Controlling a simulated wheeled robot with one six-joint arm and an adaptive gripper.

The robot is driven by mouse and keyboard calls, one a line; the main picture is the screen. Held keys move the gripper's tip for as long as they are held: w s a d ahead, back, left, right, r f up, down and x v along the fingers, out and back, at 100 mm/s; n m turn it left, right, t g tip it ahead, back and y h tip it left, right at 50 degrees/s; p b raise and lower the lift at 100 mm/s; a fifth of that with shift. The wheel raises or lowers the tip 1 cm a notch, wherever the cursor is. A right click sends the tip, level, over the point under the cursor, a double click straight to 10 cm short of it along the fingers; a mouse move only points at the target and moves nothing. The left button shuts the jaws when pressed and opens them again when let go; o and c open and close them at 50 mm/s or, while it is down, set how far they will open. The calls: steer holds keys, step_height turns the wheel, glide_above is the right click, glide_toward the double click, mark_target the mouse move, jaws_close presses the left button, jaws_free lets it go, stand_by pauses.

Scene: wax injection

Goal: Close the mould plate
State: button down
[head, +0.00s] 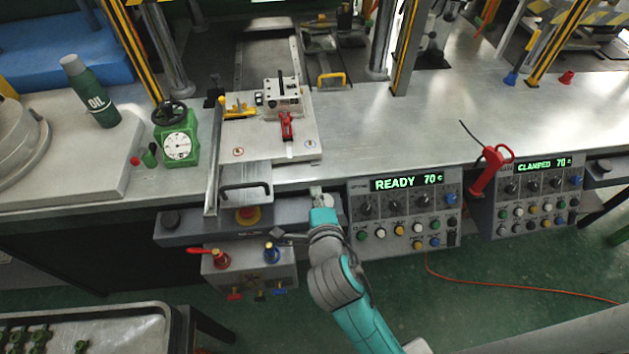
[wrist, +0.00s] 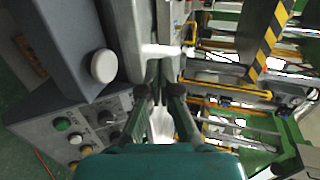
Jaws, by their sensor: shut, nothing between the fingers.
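The pale mould plate (head: 265,150) lies on the bench, with a metal block (head: 283,95), a red toggle clamp (head: 287,126) and a yellow handle (head: 238,106) on it. A front tray with a black bar handle (head: 245,188) sticks out at the bench edge. My gripper (head: 318,192) is shut and empty, just right of this tray, at the bench's front edge.
A control panel reading READY 70 (head: 405,182) stands just right of my gripper. A green dial gauge (head: 176,145) and an oil bottle (head: 90,92) stand left. A box with red and blue valves (head: 250,268) is below the tray.

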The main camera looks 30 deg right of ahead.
mark_target(309, 156)
steer(key=x, duration=0.8)
steer(key=r+x, duration=0.1)
steer(key=x, duration=0.2)
steer(key=shift+w+d+f, duration=0.15)
steer(key=shift+w, duration=0.35)
steer(key=shift+w+d, duration=0.1)
steer(key=shift+w, duration=0.15)
